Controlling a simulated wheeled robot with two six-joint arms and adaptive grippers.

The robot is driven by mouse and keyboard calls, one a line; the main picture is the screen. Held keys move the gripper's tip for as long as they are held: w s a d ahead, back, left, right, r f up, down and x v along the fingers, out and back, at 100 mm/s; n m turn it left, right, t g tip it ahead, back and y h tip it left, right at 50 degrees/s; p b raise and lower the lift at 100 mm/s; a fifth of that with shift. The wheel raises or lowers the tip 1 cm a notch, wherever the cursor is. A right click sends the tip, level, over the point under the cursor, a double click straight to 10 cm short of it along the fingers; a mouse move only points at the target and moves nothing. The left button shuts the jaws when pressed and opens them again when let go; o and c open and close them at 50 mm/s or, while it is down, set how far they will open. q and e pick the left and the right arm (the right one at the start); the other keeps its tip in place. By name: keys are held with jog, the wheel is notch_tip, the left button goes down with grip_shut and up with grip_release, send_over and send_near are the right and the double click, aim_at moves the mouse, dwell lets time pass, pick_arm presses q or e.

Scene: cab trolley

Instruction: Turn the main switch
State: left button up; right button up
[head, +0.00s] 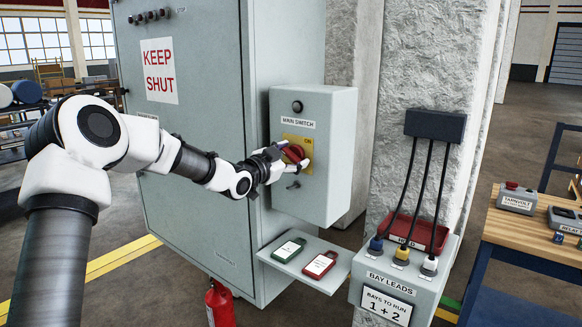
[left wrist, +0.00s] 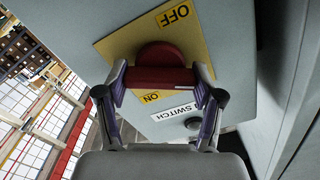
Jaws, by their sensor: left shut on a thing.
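The main switch is a red knob (head: 297,150) on a yellow plate (head: 306,166) on the front of a grey box (head: 338,130) labelled MAIN SWITCH. My left gripper (head: 291,157) reaches it from the left and is shut on the knob's grip. In the left wrist view the red knob (left wrist: 158,76) lies between the two fingertips (left wrist: 161,79), one at each end of its bar. That view shows the ON label and the OFF label on opposite sides of the knob. The knob's pointing direction is hard to tell. My right gripper is not in view.
A tall cabinet marked KEEP SHUT (head: 160,70) stands left of the box. Below, a small shelf (head: 304,262) holds a green and a red tag. A BAY LEADS box (head: 370,279) with cables stands right, beside a wooden bench (head: 510,230). A fire extinguisher (head: 219,305) stands below.

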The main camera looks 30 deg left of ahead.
pick_arm(q)
jog(key=m+b, duration=0.4)
jog(key=b, duration=0.1)
jog(key=m+b, duration=0.5)
jog(key=shift+d+f, duration=0.1)
jog(key=shift+f, duration=0.1)
jog(key=shift+m+b, duration=1.55)
jog(key=shift+m, duration=0.15)
jog(key=shift+r, duration=0.1)
jog(key=o, duration=1.2)
jog(key=shift+d, duration=0.15)
jog(key=shift+c, duration=0.2)
jog(key=s, duration=0.7)
jog(key=shift+s+a, duration=0.25)
jog(key=shift+a, duration=0.1)
